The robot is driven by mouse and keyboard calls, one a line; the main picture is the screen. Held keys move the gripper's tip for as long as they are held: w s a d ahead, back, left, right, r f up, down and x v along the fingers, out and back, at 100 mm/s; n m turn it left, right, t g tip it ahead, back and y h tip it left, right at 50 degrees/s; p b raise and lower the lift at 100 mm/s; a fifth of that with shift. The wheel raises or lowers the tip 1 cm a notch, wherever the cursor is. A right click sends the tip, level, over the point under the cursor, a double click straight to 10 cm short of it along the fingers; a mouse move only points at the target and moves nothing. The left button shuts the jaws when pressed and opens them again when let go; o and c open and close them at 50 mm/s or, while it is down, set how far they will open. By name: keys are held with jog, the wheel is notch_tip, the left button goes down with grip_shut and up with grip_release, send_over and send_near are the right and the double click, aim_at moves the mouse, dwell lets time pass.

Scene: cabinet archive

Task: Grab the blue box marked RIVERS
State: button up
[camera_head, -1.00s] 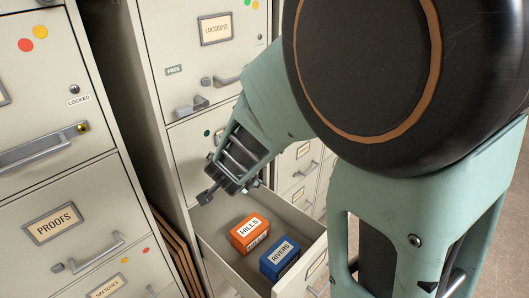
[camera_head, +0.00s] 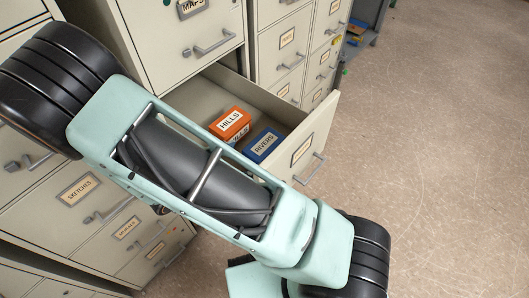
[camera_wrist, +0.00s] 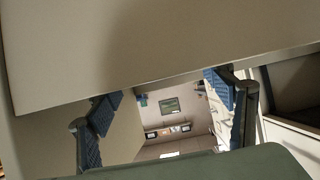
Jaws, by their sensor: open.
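The blue box marked RIVERS (camera_head: 263,146) lies in an open drawer (camera_head: 318,132), label side up, at the drawer's front end in the head view. The orange box marked HILLS (camera_head: 230,123) sits beside it on the left. My gripper is not visible in the head view, where my arm crosses in front of the cabinets. In the wrist view my gripper (camera_wrist: 166,108) is open, its two dark blue pads wide apart with no box between them. Neither box shows in the wrist view, so I cannot tell the gripper's distance from the RIVERS box.
A broad beige panel (camera_wrist: 150,45) fills the top of the wrist view, close to the fingers. The MAPS drawer (camera_head: 190,35) is shut at the upper left in the head view. More shut cabinets (camera_head: 290,45) stand behind. The floor (camera_head: 440,130) on the right is clear.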

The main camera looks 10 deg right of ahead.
aim_at(263, 145)
jog(key=x, duration=0.3)
jog(key=shift+w+d, duration=0.1)
jog(key=x, duration=0.1)
jog(key=b+x, duration=0.1)
jog(key=x, duration=0.3)
jog(key=shift+w+d+r+b, duration=0.2)
jog(key=shift+d+r+b, duration=0.05)
jog(key=shift+r+b, duration=0.05)
jog(key=c, duration=1.4)
jog(key=shift+r, duration=0.1)
jog(key=c, duration=0.3)
jog(key=shift+r, duration=0.15)
